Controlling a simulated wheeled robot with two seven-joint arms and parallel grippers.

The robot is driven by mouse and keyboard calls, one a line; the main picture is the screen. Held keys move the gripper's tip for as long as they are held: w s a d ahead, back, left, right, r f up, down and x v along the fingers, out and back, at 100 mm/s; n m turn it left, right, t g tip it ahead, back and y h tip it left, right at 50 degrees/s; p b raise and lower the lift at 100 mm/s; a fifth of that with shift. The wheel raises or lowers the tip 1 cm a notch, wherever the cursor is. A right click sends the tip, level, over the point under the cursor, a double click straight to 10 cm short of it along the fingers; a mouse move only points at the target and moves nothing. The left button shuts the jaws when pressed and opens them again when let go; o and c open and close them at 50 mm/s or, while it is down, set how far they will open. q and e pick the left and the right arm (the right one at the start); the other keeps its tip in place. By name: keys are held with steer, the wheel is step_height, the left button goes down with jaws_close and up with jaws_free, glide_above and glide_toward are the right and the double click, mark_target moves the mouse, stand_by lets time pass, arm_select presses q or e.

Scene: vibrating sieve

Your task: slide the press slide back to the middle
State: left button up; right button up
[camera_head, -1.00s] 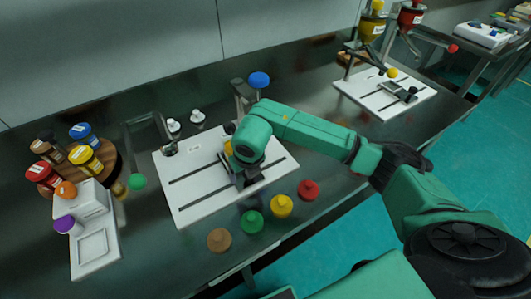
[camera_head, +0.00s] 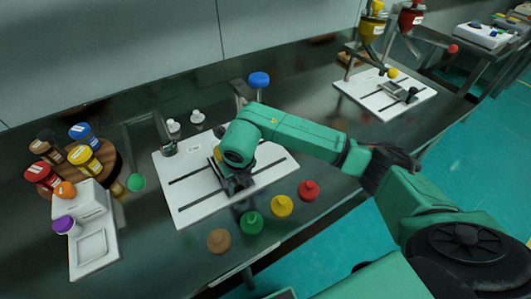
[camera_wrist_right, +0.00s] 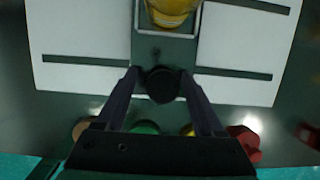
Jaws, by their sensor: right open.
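The white press board (camera_head: 185,209) with two dark slots lies on the dark table in the head view. In the right wrist view the board (camera_wrist_right: 80,30) shows a dark slide strip (camera_wrist_right: 160,48) crossing between slot segments. A metal-rimmed holder on the strip holds a yellow container (camera_wrist_right: 172,10). A round black knob (camera_wrist_right: 161,86) is at the near end of the strip. My right gripper (camera_head: 236,187) is over the board; in the wrist view its open fingers (camera_wrist_right: 160,76) stand on either side of the knob. I cannot tell whether they touch it. In the head view my arm hides much of the slide.
Brown (camera_head: 219,240), green (camera_head: 252,222), yellow (camera_head: 282,206) and red (camera_head: 308,190) knobs line the table's front. Several capped jars (camera_head: 84,160) stand left, beside a white scale (camera_head: 92,250). A blue knob (camera_head: 259,80) rises behind. Another white board (camera_head: 365,92) lies right.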

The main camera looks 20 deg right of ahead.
steer(key=o, duration=0.5)
steer(key=p+v, duration=0.5)
steer(key=v, duration=0.4)
stand_by(0.4)
